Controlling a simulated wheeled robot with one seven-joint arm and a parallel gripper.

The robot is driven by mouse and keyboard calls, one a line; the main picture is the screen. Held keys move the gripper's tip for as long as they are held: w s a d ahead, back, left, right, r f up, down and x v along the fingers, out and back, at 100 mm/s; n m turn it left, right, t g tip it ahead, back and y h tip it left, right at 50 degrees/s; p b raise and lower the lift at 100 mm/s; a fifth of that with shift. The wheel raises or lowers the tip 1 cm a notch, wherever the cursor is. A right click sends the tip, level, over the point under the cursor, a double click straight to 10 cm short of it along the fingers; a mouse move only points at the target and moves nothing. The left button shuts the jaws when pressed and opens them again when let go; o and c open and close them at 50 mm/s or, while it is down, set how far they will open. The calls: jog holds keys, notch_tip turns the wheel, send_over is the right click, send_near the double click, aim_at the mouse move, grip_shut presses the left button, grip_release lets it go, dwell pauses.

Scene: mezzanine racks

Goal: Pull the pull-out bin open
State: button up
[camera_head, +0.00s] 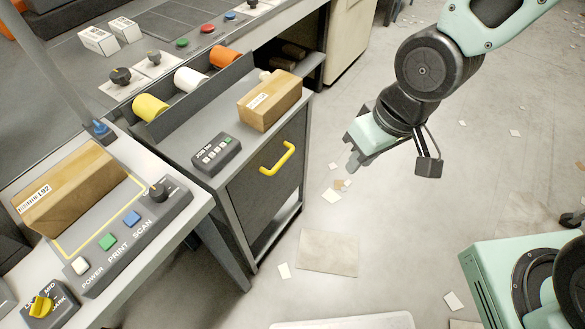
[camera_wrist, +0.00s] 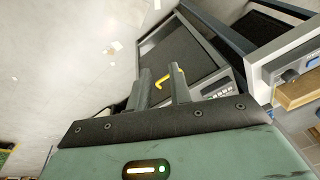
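The pull-out bin (camera_head: 262,185) has a dark front panel with a yellow bar handle (camera_head: 277,158). It sits in the grey cabinet under the counter, its front flush with the frame. My gripper (camera_head: 354,160) is in the air to the right of the handle, apart from it, above the floor. In the wrist view, the two fingers of my gripper (camera_wrist: 160,72) stand apart with nothing held between them. The yellow handle (camera_wrist: 175,76) shows beyond the fingers, partly hidden by the right one, and the dark bin front (camera_wrist: 185,48) lies past it.
A cardboard box (camera_head: 270,100) and a small keypad (camera_head: 216,153) stand on the counter above the bin. A control panel (camera_head: 130,235) and another carton (camera_head: 68,190) are at left. The floor (camera_head: 345,225) before the bin is open, with flat paper scraps and a cardboard sheet.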

notch_tip(320, 180, down, 9)
jog(key=w+m+y+b, duration=0.2)
jog(key=w+b, duration=0.1)
jog(key=b, duration=0.1)
jog(key=m+t+y+b, duration=0.8)
jog(key=m+b, duration=0.3)
jog(key=b, duration=1)
send_near(280, 163)
jog(key=x, duration=1)
jog(key=shift+w+f+b, duration=0.1)
jog(key=shift+f+b, duration=0.25)
grip_shut()
